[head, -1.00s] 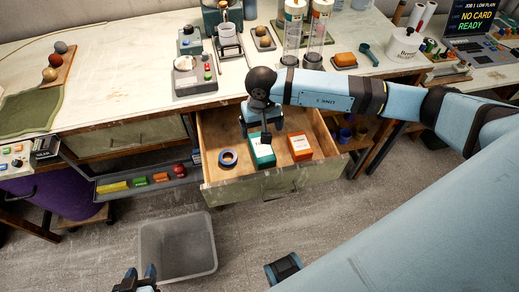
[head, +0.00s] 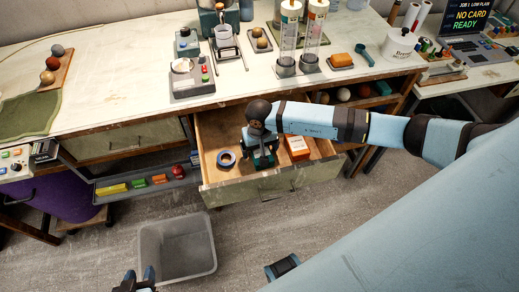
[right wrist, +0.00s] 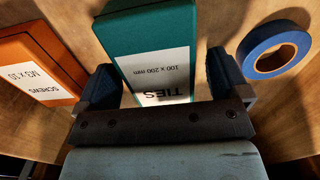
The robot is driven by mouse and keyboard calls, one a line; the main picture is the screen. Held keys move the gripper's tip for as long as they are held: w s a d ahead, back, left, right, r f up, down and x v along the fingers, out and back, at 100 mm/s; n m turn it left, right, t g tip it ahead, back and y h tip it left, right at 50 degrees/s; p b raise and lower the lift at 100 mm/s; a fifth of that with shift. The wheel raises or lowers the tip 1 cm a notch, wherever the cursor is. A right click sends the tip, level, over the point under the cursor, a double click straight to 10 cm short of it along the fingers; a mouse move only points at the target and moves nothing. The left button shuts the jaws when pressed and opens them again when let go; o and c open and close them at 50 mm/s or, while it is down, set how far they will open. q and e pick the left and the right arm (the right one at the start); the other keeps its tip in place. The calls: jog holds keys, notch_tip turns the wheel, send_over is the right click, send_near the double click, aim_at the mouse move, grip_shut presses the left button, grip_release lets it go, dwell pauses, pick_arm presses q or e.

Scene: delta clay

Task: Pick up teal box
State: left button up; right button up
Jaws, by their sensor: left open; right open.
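The teal box (right wrist: 128,42), with a white label reading TIES 100 x 200 mm, lies in an open wooden drawer (head: 225,182). In the right wrist view it sits between the two fingers of my right gripper (right wrist: 163,82), which is open. Whether the fingers touch its sides I cannot tell. In the head view my right gripper (head: 260,158) is above the box and hides most of it. My left gripper (head: 140,277) is open and empty at the bottom left, over the floor and away from the drawer.
An orange screws box (head: 297,148) stands right of the teal box, and a blue tape roll (head: 226,159) lies left of it; both are close to my right gripper. The worktop (head: 130,85) overhangs the drawer's back. A grey bin (head: 177,248) stands on the floor in front.

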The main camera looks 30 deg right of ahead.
jog(key=c, duration=1.1)
jog(key=shift+o, duration=0.2)
